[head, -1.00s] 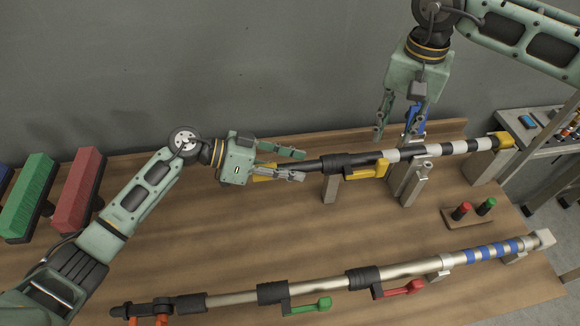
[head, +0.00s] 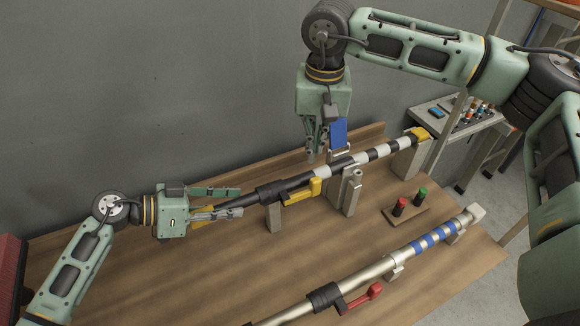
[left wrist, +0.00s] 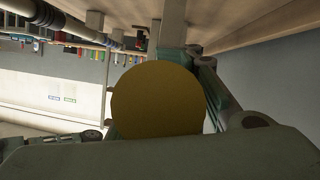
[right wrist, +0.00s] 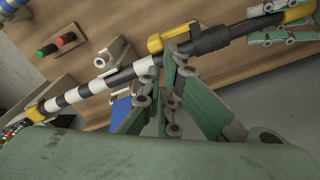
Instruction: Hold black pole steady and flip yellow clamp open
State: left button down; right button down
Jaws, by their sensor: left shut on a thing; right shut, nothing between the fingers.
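The black pole (head: 295,180) with white bands lies on upright supports. My left gripper (head: 238,202) is shut on its near-left end; the pole's round yellow end (left wrist: 158,98) fills the middle of the left wrist view. The yellow clamp (head: 302,193) sits on the pole's front side, its lever lying along the pole. My right gripper (head: 314,155) is shut and empty, pointing down behind the pole near the clamp. In the right wrist view its fingertips (right wrist: 170,62) are close to the yellow clamp (right wrist: 172,37); whether they touch the pole is unclear.
A blue piece (head: 340,132) stands behind the pole beside my right gripper. A metal support (head: 352,190) stands close to the clamp. A second pole with a red lever (head: 362,298) lies in front. Red and green buttons (head: 410,200) stand at right.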

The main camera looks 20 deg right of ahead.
pick_arm(q)
jog(key=shift+s, duration=0.1)
pick_arm(e)
jog(key=shift+w+r+n+t, duration=0.25)
jog(key=shift+w+n+t, duration=0.7)
jog(key=shift+n, duration=0.55)
jog(key=shift+w+r+n+t, duration=0.25)
jog(key=shift+w+n+t, duration=0.4)
jog(key=shift+w+n, duration=0.7)
jog(key=shift+s, duration=0.25)
pick_arm(q)
jog(key=shift+f, duration=0.1)
jog(key=shift+s, duration=0.1)
pick_arm(e)
send_over(302, 192)
jog(key=w+d, duration=0.3)
jog(key=w, duration=0.2)
jog(key=shift+y, duration=0.3)
jog(key=shift+s+f, duration=0.2)
jog(key=shift+f, duration=4.5)
jog(key=shift+s, duration=0.1)
